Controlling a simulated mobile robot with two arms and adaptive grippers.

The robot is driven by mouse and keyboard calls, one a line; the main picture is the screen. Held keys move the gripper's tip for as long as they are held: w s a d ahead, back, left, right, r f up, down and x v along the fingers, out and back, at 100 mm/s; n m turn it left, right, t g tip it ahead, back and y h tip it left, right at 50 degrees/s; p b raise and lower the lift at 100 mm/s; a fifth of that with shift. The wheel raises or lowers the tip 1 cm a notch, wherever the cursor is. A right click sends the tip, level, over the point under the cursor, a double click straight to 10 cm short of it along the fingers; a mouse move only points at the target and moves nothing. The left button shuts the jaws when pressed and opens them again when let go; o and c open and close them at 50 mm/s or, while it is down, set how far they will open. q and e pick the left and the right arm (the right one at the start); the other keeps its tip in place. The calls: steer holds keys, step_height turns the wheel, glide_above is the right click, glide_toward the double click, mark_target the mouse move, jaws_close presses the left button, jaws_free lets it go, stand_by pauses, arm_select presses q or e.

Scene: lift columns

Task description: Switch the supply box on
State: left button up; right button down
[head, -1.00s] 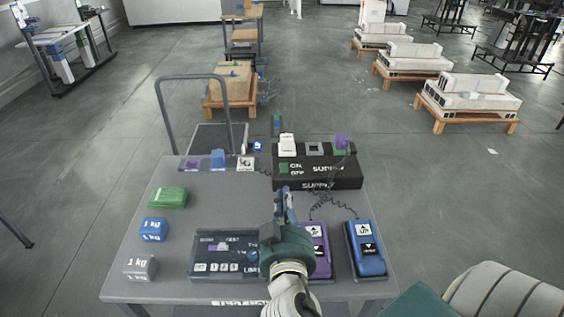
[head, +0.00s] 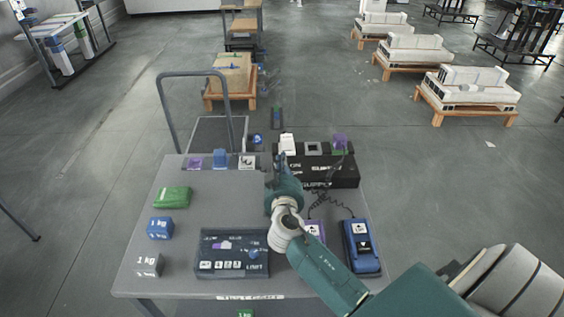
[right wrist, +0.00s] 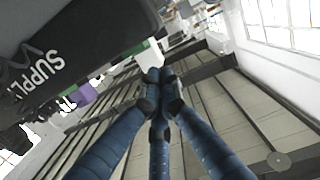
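The black supply box (head: 346,180) stands at the back right of the grey table, with SUPPLY lettering on its front. In the right wrist view the supply box (right wrist: 75,35) fills the upper left, close beside the fingers. My right gripper (head: 281,157) is at the left end of the box in the head view and covers its ON/OFF marking. The blue fingers of my right gripper (right wrist: 158,78) meet at their tips with nothing between them. I cannot tell whether they touch the box or its switch. My left gripper is not in view.
On the table (head: 200,225) are a blue pendant (head: 361,246), a purple one partly behind my arm (head: 314,231), a dark panel (head: 232,262), and green (head: 172,197), blue (head: 160,228) and grey (head: 149,265) blocks. Coiled cables run from box to pendants.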

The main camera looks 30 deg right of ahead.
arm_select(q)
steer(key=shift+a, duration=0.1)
arm_select(e)
steer(key=shift+w+f, duration=0.1)
steer(key=shift+f, duration=0.6)
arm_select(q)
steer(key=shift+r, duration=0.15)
